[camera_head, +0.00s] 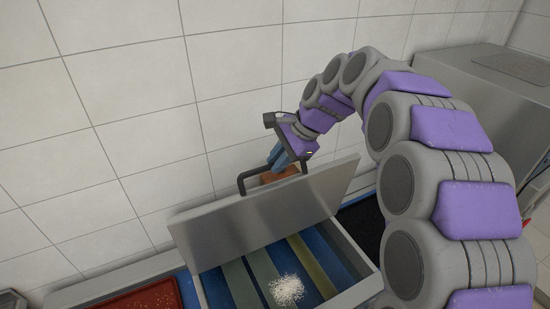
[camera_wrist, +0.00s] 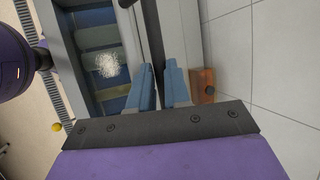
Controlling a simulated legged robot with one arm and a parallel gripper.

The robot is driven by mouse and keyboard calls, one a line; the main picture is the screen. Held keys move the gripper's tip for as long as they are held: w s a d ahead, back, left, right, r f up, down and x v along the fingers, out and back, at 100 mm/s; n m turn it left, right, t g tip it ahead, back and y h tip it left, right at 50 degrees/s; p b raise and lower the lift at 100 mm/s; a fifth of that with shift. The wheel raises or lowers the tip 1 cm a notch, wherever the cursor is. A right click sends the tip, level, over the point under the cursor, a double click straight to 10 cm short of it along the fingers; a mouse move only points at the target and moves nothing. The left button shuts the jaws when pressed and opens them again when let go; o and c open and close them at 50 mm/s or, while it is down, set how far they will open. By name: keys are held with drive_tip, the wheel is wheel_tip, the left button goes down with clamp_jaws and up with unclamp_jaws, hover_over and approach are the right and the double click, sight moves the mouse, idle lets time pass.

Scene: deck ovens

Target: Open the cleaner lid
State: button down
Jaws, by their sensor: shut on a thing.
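The cleaner lid (camera_head: 262,218) is a flat grey metal panel, raised and tilted up above its box. A dark bar handle (camera_head: 256,174) stands on its upper edge. My gripper (camera_head: 278,161) reaches over from the right, and its blue fingers are shut on the handle. In the wrist view, the fingers (camera_wrist: 159,75) close around the dark handle bar (camera_wrist: 153,35). The open box (camera_head: 356,292) below has blue and olive strips inside and a white crumbly pile (camera_head: 287,290), which also shows in the wrist view (camera_wrist: 108,65). The fingers partly hide the handle.
A brown block (camera_head: 279,176) lies behind the handle, beside the fingers in the wrist view (camera_wrist: 204,88). A tiled wall (camera_head: 130,130) rises behind. A red tray (camera_head: 145,298) sits at lower left, and a metal unit (camera_head: 480,85) stands at right.

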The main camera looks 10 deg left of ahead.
drive_tip(key=s+d+f+t+y+b, duration=0.1)
drive_tip(key=s+d+f+t+b, duration=0.1)
drive_tip(key=s+d+b, duration=0.2)
drive_tip(key=s+d, duration=0.1)
drive_tip(key=s, duration=0.2)
drive_tip(key=shift+s+d+f+n+y+b, duration=0.15)
drive_tip(key=shift+s+d+n+y+b, duration=0.1)
drive_tip(key=shift+d+n+y+b, duration=0.1)
drive_tip(key=c, duration=1.1)
unclamp_jaws()
drive_tip(key=shift+a, duration=0.1)
drive_tip(key=v, duration=1.7)
